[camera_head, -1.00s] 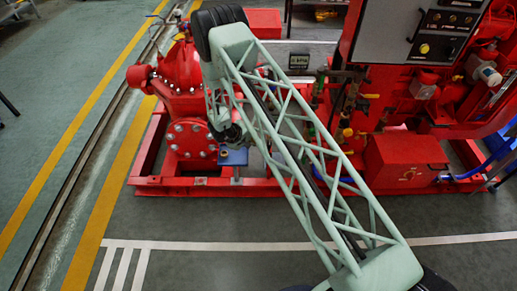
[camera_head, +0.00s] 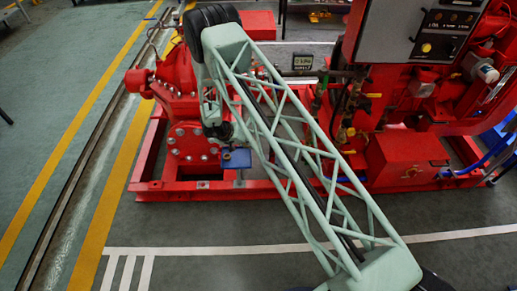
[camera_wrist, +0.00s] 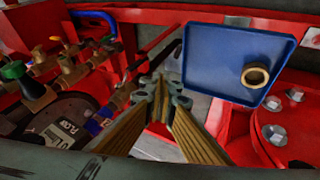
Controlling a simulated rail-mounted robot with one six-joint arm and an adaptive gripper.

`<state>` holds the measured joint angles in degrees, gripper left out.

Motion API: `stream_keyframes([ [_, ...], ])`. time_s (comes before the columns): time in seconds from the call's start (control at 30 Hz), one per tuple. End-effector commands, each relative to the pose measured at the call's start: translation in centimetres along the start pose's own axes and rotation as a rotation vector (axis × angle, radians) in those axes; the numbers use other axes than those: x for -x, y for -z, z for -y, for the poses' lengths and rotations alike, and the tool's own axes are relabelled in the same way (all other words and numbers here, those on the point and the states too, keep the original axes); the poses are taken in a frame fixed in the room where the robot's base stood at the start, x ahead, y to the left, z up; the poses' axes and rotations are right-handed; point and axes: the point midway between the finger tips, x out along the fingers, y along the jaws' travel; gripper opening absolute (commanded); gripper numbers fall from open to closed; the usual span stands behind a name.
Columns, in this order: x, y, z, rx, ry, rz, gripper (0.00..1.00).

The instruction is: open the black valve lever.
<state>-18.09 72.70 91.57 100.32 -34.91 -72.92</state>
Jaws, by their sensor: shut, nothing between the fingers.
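My gripper (camera_wrist: 160,92) is shut and empty in the wrist view, its fingertips together near the middle of the picture. A dark, slim bar that may be the black valve lever (camera_wrist: 138,64) shows just up and left of the fingertips, close to brass and red fittings. I cannot tell whether the fingers touch it or which way its valve is set. In the head view my gripper (camera_head: 219,133) is a small dark shape beside the red pump flange; the lever cannot be made out there.
A blue tray (camera_wrist: 225,50) with a brass ring (camera_wrist: 256,75) lies right of the fingers. Brass valves (camera_wrist: 72,68) and a green knob (camera_wrist: 13,70) stand at left. A bolted red flange (camera_wrist: 285,125) is at lower right. Red frame rails (camera_head: 205,190) border open floor.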

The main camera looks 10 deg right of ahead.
Motion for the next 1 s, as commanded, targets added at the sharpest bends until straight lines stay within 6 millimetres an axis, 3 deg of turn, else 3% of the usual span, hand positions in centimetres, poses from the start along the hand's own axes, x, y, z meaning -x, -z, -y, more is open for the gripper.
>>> stream_keyframes([
  [0.27,-1.9,-0.1,0.0,0.000,-0.001,0.001,0.00],
  [1.0,-10.3,0.0,-0.5,0.000,0.000,0.000,0.00],
])
